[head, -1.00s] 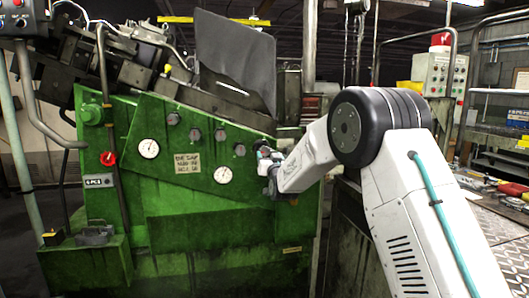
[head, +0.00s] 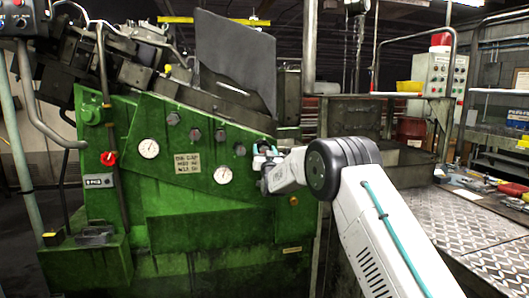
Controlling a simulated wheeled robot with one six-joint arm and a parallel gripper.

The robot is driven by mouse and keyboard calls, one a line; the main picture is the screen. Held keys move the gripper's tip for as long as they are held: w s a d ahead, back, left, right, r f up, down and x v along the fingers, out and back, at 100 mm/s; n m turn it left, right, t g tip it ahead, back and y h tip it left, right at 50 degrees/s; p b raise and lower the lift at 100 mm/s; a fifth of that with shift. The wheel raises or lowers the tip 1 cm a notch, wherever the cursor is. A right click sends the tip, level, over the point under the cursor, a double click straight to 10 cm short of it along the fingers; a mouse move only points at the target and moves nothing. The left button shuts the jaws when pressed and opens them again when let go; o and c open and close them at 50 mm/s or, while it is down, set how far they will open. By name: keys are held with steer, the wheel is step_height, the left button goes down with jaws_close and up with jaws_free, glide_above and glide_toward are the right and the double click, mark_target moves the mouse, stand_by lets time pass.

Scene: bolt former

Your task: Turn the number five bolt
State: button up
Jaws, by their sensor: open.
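A row of dark bolt heads runs down to the right across the green machine (head: 200,225). Its visible heads are the first bolt (head: 173,118), the second bolt (head: 195,135), the third bolt (head: 220,134) and the fourth bolt (head: 239,150). My gripper (head: 262,150) is open at the right end of this row, just right of the fourth bolt. It covers the place where the row continues, so I cannot make out the number five bolt or tell whether the fingers touch it.
Two white gauges, the left gauge (head: 149,148) and the right gauge (head: 223,175), flank a label plate (head: 187,163). A red knob (head: 108,158) is at left. A grey metal sheet (head: 235,60) stands above. A treadplate surface (head: 460,225) lies at right.

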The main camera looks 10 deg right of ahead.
steer(key=c, duration=1)
steer(key=shift+m+h, duration=0.4)
steer(key=shift+m, duration=0.1)
steer(key=shift+d+m+g+h, duration=0.1)
steer(key=shift+m+g+h, duration=0.35)
steer(key=shift+m, duration=0.9)
steer(key=shift+a+m+g+h, duration=0.15)
steer(key=shift+m+h, duration=0.6)
steer(key=shift+m, duration=0.65)
steer(key=shift+d+m+g+h, duration=0.25)
steer(key=shift+m+h, duration=0.35)
steer(key=shift+m, duration=0.75)
steer(key=shift+a, duration=0.1)
steer(key=o, duration=1)
